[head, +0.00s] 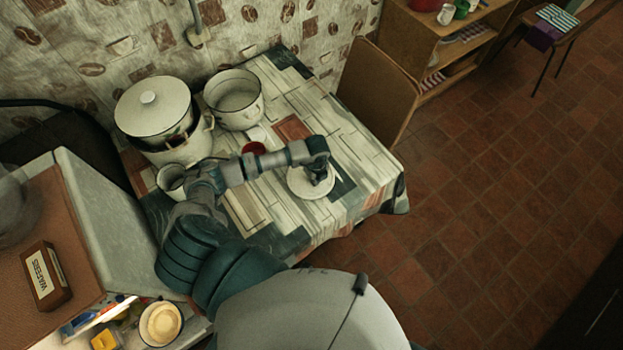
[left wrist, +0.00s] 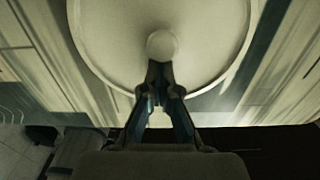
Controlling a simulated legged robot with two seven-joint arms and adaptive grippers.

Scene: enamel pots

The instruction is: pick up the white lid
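The white lid (head: 299,188) is round, with a knob, and is over the patterned tablecloth near the table's right side. In the left wrist view the lid (left wrist: 110,40) fills the upper middle, its round knob at the fingertips. My left gripper (head: 318,178) points down at the lid's middle. In the left wrist view its fingers (left wrist: 160,70) come together at the knob and look shut on it. Whether the lid touches the cloth is not clear. My right gripper is not in view.
A big white pot (head: 185,152) with its own lid (head: 150,108), an open white pot (head: 235,112), a white mug (head: 172,182) and a red cup (head: 254,148) stand on the table (head: 362,150). A wooden chair (head: 375,95) stands behind the table. Floor at right is clear.

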